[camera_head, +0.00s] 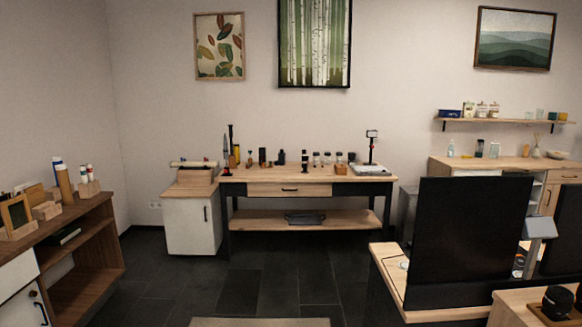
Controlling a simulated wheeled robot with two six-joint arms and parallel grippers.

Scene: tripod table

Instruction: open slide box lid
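No slide box can be made out for certain from this distance. A wooden box (198,175) sits on the white cabinet at the left end of the far workbench, with a pale rod-like thing on top. I cannot tell whether it has a sliding lid. Small wooden holders (46,209) and a framed wooden piece (16,215) stand on the left sideboard. Neither of my grippers is in view.
The far workbench (275,178) carries several small bottles and a stand (371,147). A dark monitor (466,240) stands on a desk at the right front. The left sideboard (80,221) lines the wall. Dark floor (235,280) is open in the middle, with a pale rug edge (258,322) in front.

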